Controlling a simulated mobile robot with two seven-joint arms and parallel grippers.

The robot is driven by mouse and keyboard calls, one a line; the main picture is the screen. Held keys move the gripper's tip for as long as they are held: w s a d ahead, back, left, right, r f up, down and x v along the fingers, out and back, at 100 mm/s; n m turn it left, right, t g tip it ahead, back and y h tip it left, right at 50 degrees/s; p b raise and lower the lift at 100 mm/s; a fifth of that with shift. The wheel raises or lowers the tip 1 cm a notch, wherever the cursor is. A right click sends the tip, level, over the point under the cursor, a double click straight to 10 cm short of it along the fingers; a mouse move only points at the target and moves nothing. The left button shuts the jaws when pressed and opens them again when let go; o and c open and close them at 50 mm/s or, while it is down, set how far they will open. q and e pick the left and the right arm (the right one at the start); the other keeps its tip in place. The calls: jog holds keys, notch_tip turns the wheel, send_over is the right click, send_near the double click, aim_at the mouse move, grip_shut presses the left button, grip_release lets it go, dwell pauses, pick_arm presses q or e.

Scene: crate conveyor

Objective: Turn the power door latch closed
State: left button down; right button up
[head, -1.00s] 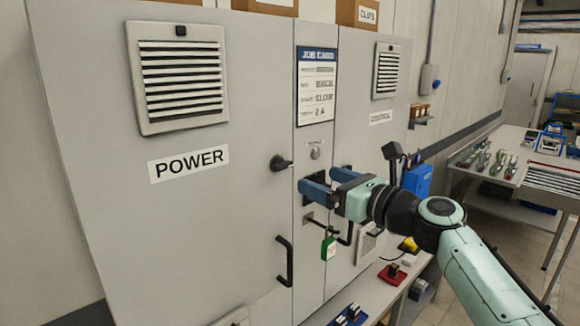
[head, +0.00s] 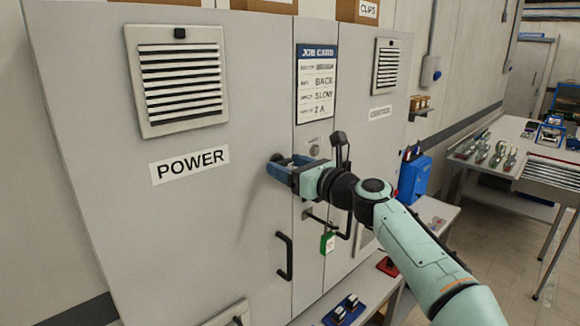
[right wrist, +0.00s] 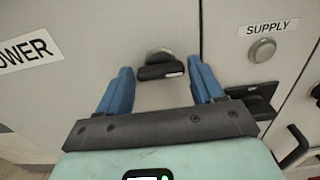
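The power door latch (right wrist: 160,70) is a black handle on a round metal base. It lies roughly level across the picture in the right wrist view, near the right edge of the grey power door (head: 215,220). In the head view its dark knob (head: 277,157) is mostly hidden behind my fingers. My right gripper (head: 280,165) is open in front of it. In the right wrist view the blue fingers of the gripper (right wrist: 162,80) stand on either side of the latch, with a gap at each side. How deep they reach is hard to tell. My left gripper is not in view.
A black door pull (head: 284,256) is below the latch. A round supply button (right wrist: 262,50) and a black handle (right wrist: 262,92) are to its right. A green tag (head: 327,243) hangs below my right gripper. A shelf (head: 350,305) with switches runs along the bottom.

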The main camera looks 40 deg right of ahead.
jog(key=c, duration=0.6)
jog(key=shift+o, duration=0.2)
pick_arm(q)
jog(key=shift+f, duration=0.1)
pick_arm(e)
jog(key=shift+n, duration=0.3)
jog(key=n+b, duration=0.1)
jog(key=n, duration=0.2)
jog(key=shift+n, duration=0.4)
jog(key=n+b, duration=0.1)
jog(key=n, duration=0.3)
jog(key=n+b, duration=0.1)
jog(key=n, duration=0.4)
jog(key=shift+f+n, duration=0.1)
jog(key=shift+n, duration=0.3)
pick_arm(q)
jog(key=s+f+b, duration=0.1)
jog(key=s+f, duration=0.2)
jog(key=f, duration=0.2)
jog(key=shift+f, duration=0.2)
pick_arm(e)
jog(key=shift+n, duration=1.8)
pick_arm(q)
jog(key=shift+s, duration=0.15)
